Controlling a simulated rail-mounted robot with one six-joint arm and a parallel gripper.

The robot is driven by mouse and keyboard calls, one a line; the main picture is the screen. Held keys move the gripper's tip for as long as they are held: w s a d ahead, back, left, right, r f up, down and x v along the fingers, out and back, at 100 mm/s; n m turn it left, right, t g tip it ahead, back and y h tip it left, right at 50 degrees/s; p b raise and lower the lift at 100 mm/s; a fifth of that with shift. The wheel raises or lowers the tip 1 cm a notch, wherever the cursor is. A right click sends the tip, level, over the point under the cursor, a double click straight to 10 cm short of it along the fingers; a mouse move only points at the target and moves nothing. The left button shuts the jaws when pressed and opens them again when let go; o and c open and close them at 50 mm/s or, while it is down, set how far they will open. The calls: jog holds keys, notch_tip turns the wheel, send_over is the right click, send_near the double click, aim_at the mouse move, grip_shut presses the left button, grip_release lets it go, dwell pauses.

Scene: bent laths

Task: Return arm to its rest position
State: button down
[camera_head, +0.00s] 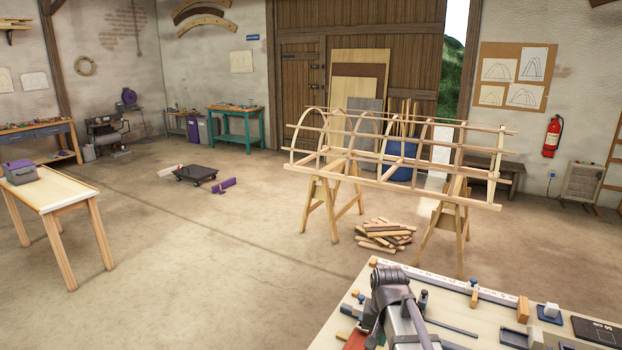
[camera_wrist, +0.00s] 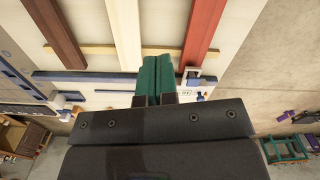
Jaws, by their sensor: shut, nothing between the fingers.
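My gripper (camera_wrist: 157,68) shows in the wrist view with its two teal fingers together and nothing between them. It is over or near a pale bench top (camera_wrist: 92,20); the height above it is hard to tell. A dark brown lath (camera_wrist: 55,32), a tan lath (camera_wrist: 126,30) and a red lath (camera_wrist: 203,30) lie side by side around it. In the head view my arm is at the bottom, over the near bench (camera_head: 480,318); its fingers cannot be made out there.
The floor to the left is largely clear.

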jog(key=s+f+n+b, duration=0.1)
jog(key=s+f+n, duration=0.1)
jog(key=s, duration=1)
jog(key=shift+s+a+f+n+b, duration=0.3)
jog(key=shift+s+n+b, duration=0.1)
jog(key=shift+n, duration=0.3)
jog(key=shift+d, duration=0.1)
